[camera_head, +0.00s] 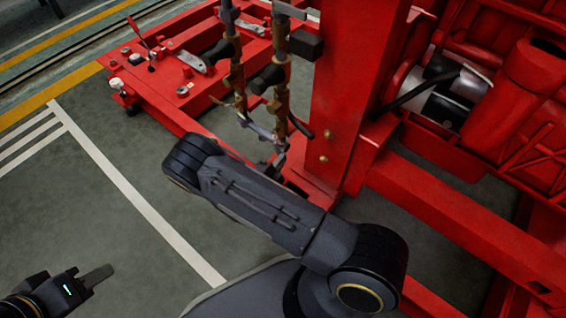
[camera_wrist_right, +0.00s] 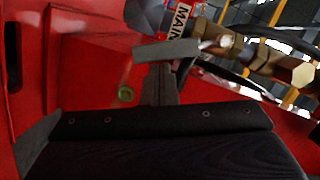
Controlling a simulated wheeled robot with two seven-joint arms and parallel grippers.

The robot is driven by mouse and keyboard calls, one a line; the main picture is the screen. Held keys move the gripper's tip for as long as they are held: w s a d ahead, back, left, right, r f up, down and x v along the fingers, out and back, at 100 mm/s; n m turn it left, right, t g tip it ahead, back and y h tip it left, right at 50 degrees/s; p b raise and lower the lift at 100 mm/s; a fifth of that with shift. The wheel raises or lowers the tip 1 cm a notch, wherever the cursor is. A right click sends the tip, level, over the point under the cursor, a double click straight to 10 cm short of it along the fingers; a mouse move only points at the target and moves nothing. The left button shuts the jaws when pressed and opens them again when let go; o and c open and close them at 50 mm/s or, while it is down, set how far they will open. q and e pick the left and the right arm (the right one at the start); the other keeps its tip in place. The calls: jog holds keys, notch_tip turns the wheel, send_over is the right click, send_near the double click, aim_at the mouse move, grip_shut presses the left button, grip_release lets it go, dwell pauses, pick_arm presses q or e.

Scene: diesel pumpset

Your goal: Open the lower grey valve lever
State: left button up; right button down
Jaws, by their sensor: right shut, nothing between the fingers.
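In the wrist view a flat grey lever (camera_wrist_right: 165,51) lies nearly level, its right end at a brass valve fitting (camera_wrist_right: 235,48) by a tag reading "MAIN". My right gripper (camera_wrist_right: 157,82) is shut and empty, its fingertips just below the lever; I cannot tell whether they touch it. In the head view the lower grey lever (camera_head: 262,132) shows low on the brass pipework (camera_head: 237,78), just above my right forearm. The right fingers are hard to make out there. My left gripper (camera_head: 97,276) is at the bottom left, away from the valves; its jaw opening is unclear.
A red post (camera_head: 350,90) stands right beside the pipes. Red engine parts (camera_head: 540,75) and frame beams fill the right. A red base with small levers (camera_head: 160,65) lies at the back left. The grey floor (camera_head: 110,220) at left is clear.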

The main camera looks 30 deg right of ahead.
pick_arm(q)
jog(key=shift+w+a+f+b, duration=0.2)
jog(key=shift+w+f+b, duration=0.1)
jog(key=shift+w+f, duration=0.15)
pick_arm(e)
jog(key=shift+w+a+f, duration=0.3)
jog(key=shift+w+f, duration=0.2)
jog(key=shift+w, duration=0.15)
jog(key=shift+w+a+f, duration=0.3)
jog(key=shift+w+f, duration=0.2)
jog(key=shift+w, duration=0.25)
